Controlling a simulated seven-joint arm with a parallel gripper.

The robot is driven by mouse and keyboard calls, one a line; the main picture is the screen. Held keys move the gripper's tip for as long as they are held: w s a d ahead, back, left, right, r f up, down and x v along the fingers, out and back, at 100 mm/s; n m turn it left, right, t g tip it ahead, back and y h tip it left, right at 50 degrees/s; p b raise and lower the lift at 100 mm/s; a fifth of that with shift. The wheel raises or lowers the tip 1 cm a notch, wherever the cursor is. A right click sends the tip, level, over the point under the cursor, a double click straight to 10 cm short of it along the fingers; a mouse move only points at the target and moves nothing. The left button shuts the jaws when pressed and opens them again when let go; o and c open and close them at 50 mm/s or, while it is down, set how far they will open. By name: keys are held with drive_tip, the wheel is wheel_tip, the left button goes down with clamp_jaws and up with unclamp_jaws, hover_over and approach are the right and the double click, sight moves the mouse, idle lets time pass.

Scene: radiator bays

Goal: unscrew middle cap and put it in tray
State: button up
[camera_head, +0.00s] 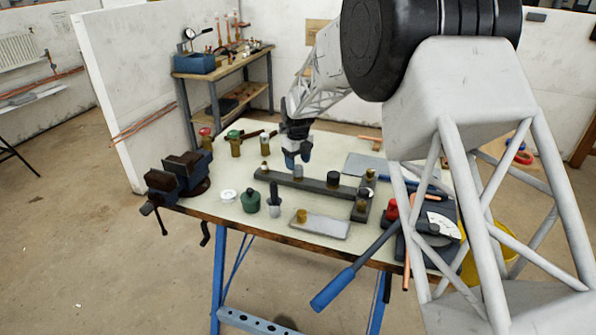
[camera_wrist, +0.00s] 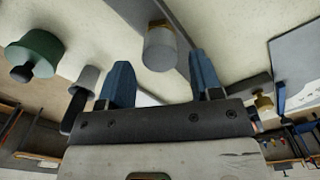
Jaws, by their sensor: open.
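My gripper (camera_head: 298,157) is open and points down over a dark bar (camera_head: 316,184) on the workbench. A pale grey cap (camera_head: 298,171) stands on the bar just below the fingertips. In the wrist view this cap (camera_wrist: 160,48) shows ahead of the gap between the blue fingers, with a brass part at its end; nothing is gripped.
A green pot (camera_head: 250,201), a white disc (camera_head: 228,196) and a small grey item with a dark top (camera_head: 274,208) stand left of the tray. A vise (camera_head: 182,174) is at the left edge. A gauge device with a blue-handled lever (camera_head: 334,289) crowds the right front.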

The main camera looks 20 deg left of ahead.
sight(298, 167)
drive_tip(key=shift+f, duration=1.55)
drive_tip(key=c, duration=0.9)
drive_tip(key=n, duration=0.6)
drive_tip(key=shift+c, duration=0.2)
drive_tip(key=n, duration=0.6)
drive_tip(key=shift+n, duration=0.3)
drive_tip(key=n, duration=0.8)
drive_tip(key=shift+r+n, duration=0.1)
drive_tip(key=shift+n, duration=0.3)
drive_tip(key=n, duration=0.4)
drive_tip(key=shift+n, duration=2.8)
